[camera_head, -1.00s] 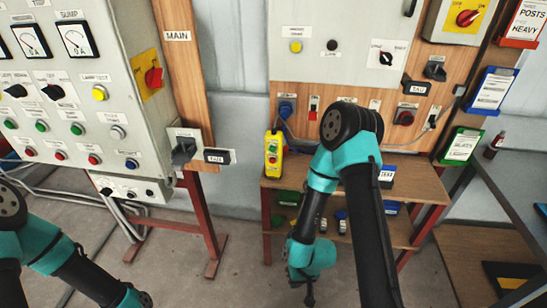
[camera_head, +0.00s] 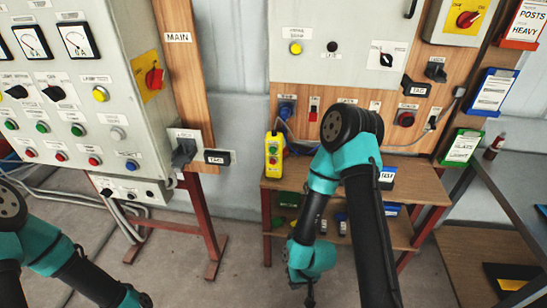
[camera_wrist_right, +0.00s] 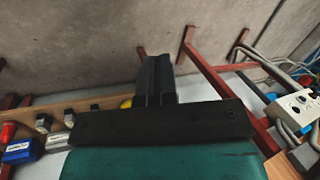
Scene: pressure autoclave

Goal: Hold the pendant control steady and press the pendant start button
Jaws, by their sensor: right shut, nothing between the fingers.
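The yellow pendant control (camera_head: 273,155) hangs upright at the front left edge of the wooden shelf, below the panel, with red and green buttons on its face. My right gripper (camera_head: 310,298) is low in front of the shelf, below and to the right of the pendant and apart from it. In the right wrist view its fingers (camera_wrist_right: 157,78) are together with nothing between them. A bit of yellow shows beside the fingers there; I cannot tell what it is. My left arm comes in at the lower left, and its gripper is out of frame.
A grey control cabinet (camera_head: 100,125) on a red frame (camera_head: 204,220) stands at the left. The wooden shelf (camera_head: 425,187) holds small boxes and parts. A grey table (camera_head: 515,170) is at the right. The floor (camera_head: 180,265) between the arms is clear.

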